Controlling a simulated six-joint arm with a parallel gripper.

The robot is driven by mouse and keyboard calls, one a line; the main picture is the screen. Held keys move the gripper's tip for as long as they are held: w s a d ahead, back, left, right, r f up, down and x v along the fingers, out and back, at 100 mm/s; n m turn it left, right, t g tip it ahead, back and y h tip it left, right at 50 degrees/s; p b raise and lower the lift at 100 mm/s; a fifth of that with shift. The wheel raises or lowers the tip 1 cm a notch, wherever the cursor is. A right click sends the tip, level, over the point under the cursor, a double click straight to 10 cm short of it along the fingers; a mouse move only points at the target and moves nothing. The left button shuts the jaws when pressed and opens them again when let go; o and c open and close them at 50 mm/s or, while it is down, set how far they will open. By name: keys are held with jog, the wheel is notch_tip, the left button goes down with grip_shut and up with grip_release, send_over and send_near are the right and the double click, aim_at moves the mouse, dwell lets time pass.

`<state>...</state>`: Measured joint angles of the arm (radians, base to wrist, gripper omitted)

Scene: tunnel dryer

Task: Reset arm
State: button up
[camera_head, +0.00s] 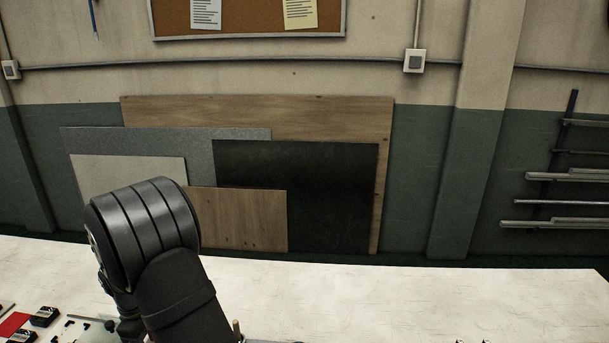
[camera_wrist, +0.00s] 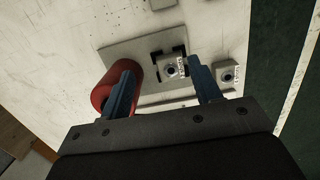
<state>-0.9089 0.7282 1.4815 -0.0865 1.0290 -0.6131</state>
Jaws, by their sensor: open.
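My gripper (camera_wrist: 160,90) shows in the wrist view with its two blue fingers spread apart and nothing between them. It points down over a white table. Below and between the fingertips is a small grey block (camera_wrist: 172,70) with a dark round centre and a label, within black corner brackets on a grey plate (camera_wrist: 118,52). A red cylinder (camera_wrist: 103,98) is beside the left finger and partly hidden by it; I cannot tell if they touch. In the head view my dark arm rises at the lower left, and the gripper itself is not seen there.
A second small block (camera_wrist: 227,74) is right of the right finger. In the head view, the white table (camera_head: 420,300) is largely clear at centre and right. Small black items (camera_head: 44,316) and a red patch (camera_head: 13,324) are at lower left. Panels (camera_head: 330,200) lean against the wall behind.

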jog(key=w+d+r, duration=0.3)
jog(key=d+r, duration=0.3)
jog(key=d, duration=0.2)
jog(key=s+d+f, duration=0.2)
jog(key=s+d, duration=0.1)
jog(key=s, duration=0.5)
jog(key=s+a+f, duration=0.1)
jog(key=a+f, duration=0.1)
jog(key=a, duration=0.1)
jog(key=s+a+f, duration=0.2)
jog(key=a+f, duration=0.1)
jog(key=s+a+f, duration=0.2)
jog(key=a+f, duration=0.1)
jog(key=a, duration=0.1)
jog(key=shift+f, duration=0.6)
